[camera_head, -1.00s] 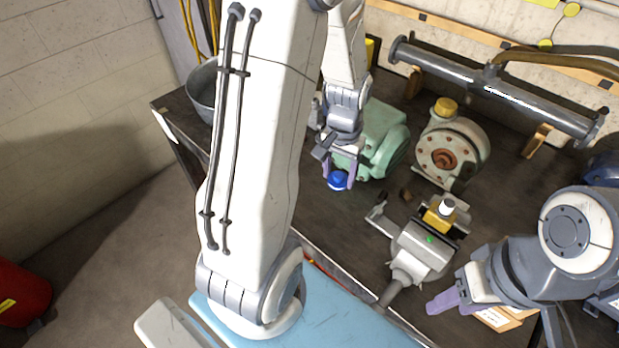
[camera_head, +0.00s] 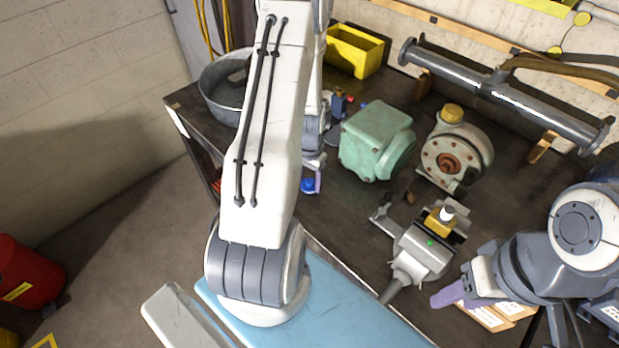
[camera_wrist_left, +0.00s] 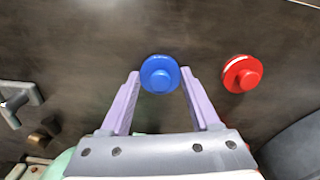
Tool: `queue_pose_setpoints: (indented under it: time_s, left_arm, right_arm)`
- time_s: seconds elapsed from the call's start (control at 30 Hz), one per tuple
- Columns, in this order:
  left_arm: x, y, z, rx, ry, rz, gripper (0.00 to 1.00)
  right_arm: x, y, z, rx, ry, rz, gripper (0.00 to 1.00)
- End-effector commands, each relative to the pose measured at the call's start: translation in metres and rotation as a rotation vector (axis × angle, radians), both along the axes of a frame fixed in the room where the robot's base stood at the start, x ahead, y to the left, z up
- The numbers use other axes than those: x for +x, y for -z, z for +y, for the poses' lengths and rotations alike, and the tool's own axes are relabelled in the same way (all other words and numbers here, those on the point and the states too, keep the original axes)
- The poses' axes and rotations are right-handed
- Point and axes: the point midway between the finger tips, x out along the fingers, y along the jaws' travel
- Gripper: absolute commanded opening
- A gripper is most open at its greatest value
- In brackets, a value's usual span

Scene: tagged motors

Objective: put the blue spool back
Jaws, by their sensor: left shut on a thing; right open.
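The blue spool (camera_head: 307,185) is at the tips of my left gripper (camera_head: 314,178), low in front of the green motor, partly hidden by my arm. In the left wrist view the blue spool (camera_wrist_left: 160,74) sits between the two purple fingers of my left gripper (camera_wrist_left: 160,84), which is shut on it. A red spool (camera_wrist_left: 242,74) is to its right in that view, apart from the fingers. My right gripper (camera_head: 450,294) is open and empty at the lower right; one purple finger shows clearly.
The green motor (camera_head: 372,145) and a round cream motor (camera_head: 452,155) stand on the dark table (camera_head: 340,222). A grey tool (camera_head: 425,245) lies nearer. A metal basin (camera_head: 215,90) and a yellow bin (camera_head: 353,50) are behind. A steel pipe (camera_head: 500,90) runs along the back.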

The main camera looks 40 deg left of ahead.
Motion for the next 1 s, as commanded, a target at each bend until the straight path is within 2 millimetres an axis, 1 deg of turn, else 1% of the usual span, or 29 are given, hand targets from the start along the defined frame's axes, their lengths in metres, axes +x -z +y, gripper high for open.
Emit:
queue_pose_setpoints:
  time_s: [0.23, 0.37, 0.4, 0.43, 0.47, 0.77, 0.87, 0.97, 1.0]
  left_arm:
    - [0.0, 0.001, 0.0, 0.0, 0.0, -0.001, 0.27]
    - [0.0, 0.005, 0.0, 0.0, 0.0, -0.001, 0.27]
    - [0.0, 0.004, 0.0, 0.0, 0.0, -0.001, 0.74]
    - [0.0, 0.004, 0.0, 0.0, 0.0, -0.001, 0.86]
    - [0.0, 0.004, 0.0, 0.0, 0.0, -0.001, 0.93]
    - [0.0, 0.003, 0.0, 0.0, 0.0, -0.001, 0.93]
    - [0.001, -0.002, 0.0, 0.001, 0.0, -0.002, 0.93]
    - [0.002, -0.011, 0.001, 0.003, 0.0, -0.005, 0.93]
    - [0.002, -0.017, 0.001, 0.004, 0.0, -0.006, 0.93]
  right_arm:
    - [0.0, 0.0, 0.0, 0.0, 0.0, 0.0, 0.48]
    - [0.0, 0.004, 0.0, 0.0, 0.0, 0.0, 0.48]
    - [0.0, 0.003, 0.0, 0.0, 0.0, 0.0, 0.48]
    - [0.0, 0.003, 0.0, 0.0, 0.0, 0.0, 0.48]
    - [0.0, 0.003, 0.0, 0.0, 0.0, 0.0, 0.48]
    - [0.0, 0.002, 0.0, 0.0, 0.0, 0.0, 0.48]
    - [0.0, -0.001, 0.0, 0.0, 0.0, 0.0, 0.48]
    - [0.0, 0.004, 0.0, 0.0, 0.0, 0.0, 0.48]
    - [0.0, 0.006, 0.0, 0.0, 0.0, 0.0, 0.48]
